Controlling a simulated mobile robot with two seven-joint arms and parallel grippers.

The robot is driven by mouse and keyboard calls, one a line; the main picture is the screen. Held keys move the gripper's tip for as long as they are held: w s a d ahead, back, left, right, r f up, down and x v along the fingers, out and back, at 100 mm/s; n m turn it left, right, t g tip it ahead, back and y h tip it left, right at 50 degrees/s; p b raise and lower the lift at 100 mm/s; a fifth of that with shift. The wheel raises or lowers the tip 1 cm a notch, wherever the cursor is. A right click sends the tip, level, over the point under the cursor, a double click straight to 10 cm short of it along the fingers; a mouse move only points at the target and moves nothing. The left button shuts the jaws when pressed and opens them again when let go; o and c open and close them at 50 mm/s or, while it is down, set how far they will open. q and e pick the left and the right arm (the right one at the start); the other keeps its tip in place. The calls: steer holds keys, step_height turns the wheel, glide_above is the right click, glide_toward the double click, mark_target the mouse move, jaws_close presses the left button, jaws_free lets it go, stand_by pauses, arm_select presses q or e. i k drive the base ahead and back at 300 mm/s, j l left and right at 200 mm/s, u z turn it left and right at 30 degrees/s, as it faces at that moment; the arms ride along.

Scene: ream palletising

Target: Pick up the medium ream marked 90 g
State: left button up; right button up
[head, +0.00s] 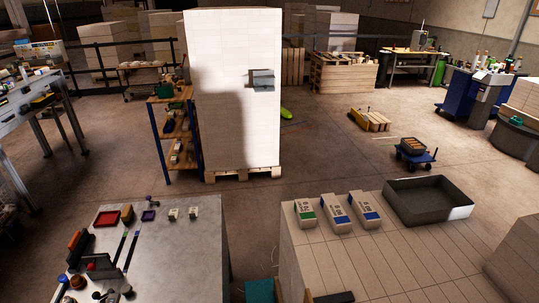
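Three small white packs lie side by side on the slatted pale top (400,262) at the right. The middle pack (336,210) and the right pack (364,208) have blue labels. Dark marks show on their tops, but they are too small to read surely, so I cannot tell which is marked 90 g. The packs stand apart with narrow gaps. Neither of my grippers can be made out in the head view.
A dark open tray (428,214) sits right of the packs. A grey table (185,265) with tools and small parts stands at the lower left, across a gap. A tall white stack (228,120) on a pallet (240,174) rises behind. A blue cart (414,160) stands on open floor.

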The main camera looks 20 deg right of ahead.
mark_target(340, 223)
steer(key=i, duration=0.7)
steer(key=i+z, duration=0.15)
steer(key=i, duration=0.55)
steer(key=i+j, duration=0.2)
steer(key=i, duration=0.5)
steer(key=z, duration=0.45)
steer(key=i+z, duration=0.1)
steer(key=z, duration=0.4)
steer(key=j+z, duration=0.1)
steer(key=z, duration=0.35)
steer(key=i+z, duration=0.1)
steer(key=z, duration=0.4)
steer(key=j+z, duration=0.1)
steer(key=z, duration=1.5)
